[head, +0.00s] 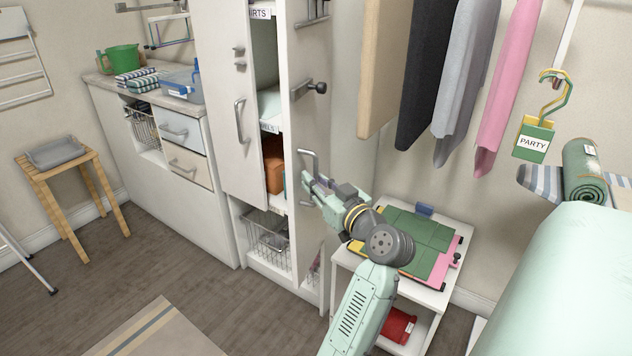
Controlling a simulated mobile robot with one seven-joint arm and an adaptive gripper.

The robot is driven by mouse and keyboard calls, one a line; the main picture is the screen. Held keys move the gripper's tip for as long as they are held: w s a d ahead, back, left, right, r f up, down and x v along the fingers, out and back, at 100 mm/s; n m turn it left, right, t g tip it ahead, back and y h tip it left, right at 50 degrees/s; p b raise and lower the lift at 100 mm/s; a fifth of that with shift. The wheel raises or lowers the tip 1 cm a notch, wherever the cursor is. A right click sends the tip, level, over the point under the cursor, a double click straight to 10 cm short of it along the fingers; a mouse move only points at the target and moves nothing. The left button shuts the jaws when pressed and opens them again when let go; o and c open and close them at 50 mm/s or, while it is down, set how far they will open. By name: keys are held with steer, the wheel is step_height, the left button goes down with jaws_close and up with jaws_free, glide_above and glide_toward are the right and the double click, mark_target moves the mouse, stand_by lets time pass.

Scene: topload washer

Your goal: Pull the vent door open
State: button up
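A tall white cabinet stands in the middle of the head view. Its left door (226,95) has a grey bar handle and stands ajar, showing shelves inside. A narrow white door panel (309,110) stands to the right of the shelves, with a grey bar handle (307,154) low on it. No panel is visibly marked as the vent door. My gripper (309,187) is at the lower part of this handle, pointing left and up. It overlaps the handle in the picture; contact and finger opening cannot be made out.
A mint-green surface (565,285) fills the lower right.

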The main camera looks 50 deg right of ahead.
steer(key=shift+o, duration=0.9)
steer(key=v, duration=1.2)
steer(key=shift+r, duration=0.1)
